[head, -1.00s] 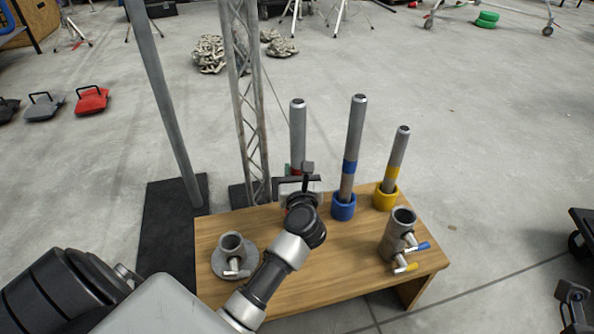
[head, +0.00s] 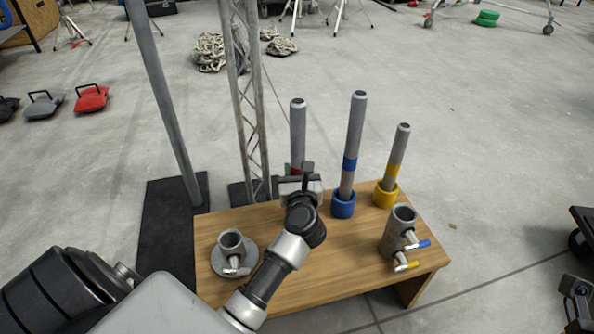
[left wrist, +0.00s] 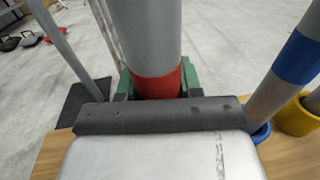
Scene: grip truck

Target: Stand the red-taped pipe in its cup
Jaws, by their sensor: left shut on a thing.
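The red-taped pipe (head: 298,128) is a grey tube standing about upright at the back left of the wooden table. My left gripper (head: 303,176) is shut on it, low down near the red tape. In the left wrist view the pipe (left wrist: 146,35) rises between green jaw parts (left wrist: 188,76), with its red band (left wrist: 158,82) right above the dark gripper edge. The pipe's bottom end and its cup are hidden behind my gripper, so I cannot tell whether it is seated. A dark part, apparently of my right arm, shows at the lower right edge; its fingers are not clear.
A blue-taped pipe (head: 355,130) stands in a blue cup (head: 343,207), and a yellow-taped pipe (head: 398,148) in a yellow cup (head: 386,196). A clamp fitting (head: 398,235) and a round flanged base (head: 230,262) stand on the table (head: 330,275). A lattice truss (head: 247,100) rises behind.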

